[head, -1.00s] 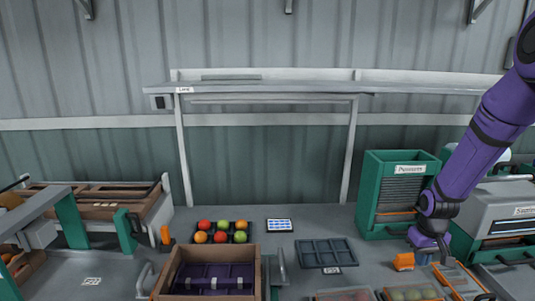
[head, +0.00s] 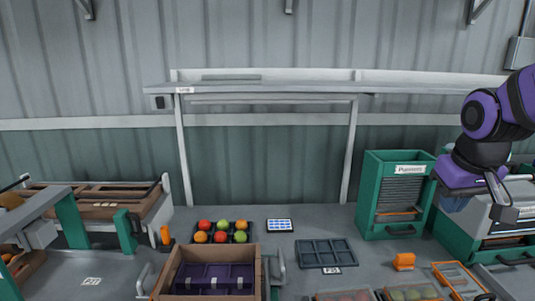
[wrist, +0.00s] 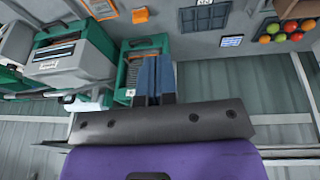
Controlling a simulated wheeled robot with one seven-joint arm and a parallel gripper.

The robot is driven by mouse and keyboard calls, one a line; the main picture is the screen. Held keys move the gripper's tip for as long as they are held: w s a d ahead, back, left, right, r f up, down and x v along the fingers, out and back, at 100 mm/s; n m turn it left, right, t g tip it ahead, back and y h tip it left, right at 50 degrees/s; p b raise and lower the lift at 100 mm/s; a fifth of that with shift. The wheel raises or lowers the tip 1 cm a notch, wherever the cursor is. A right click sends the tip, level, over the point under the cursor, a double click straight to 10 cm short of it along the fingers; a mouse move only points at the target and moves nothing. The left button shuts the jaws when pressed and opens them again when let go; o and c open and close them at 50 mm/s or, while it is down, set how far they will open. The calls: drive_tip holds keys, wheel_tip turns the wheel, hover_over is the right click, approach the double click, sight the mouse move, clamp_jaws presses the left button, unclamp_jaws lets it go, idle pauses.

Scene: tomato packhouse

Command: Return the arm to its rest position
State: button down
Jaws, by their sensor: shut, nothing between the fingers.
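My arm is purple and black and folds in from the right edge of the head view. My gripper (wrist: 154,72) shows in the wrist view as two blue-grey fingers side by side, shut and empty. In the head view its purple hand hangs in the air at the right, in front of the green-and-grey machine and right of the green cabinet (head: 373,196). My arm hides part of that machine. The fingers show only poorly in the head view.
A tray of tomatoes (head: 252,237), a tablet (head: 279,225) and an empty dark tray (head: 353,252) lie on the grey bench. A cardboard box (head: 165,277) holds a purple case. An orange block (head: 404,261) stands near an orange-rimmed tray (head: 442,271). A shelf (head: 270,88) spans the wall.

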drive_tip(key=s+a+r+t, duration=0.2)
drive_tip(key=s+r, duration=0.3)
drive_tip(key=s, duration=0.7)
drive_tip(key=shift+s+a+r+y, duration=0.15)
drive_tip(key=shift+s+a+y, duration=0.25)
drive_tip(key=shift+a, duration=0.3)
drive_tip(key=shift+w, duration=0.1)
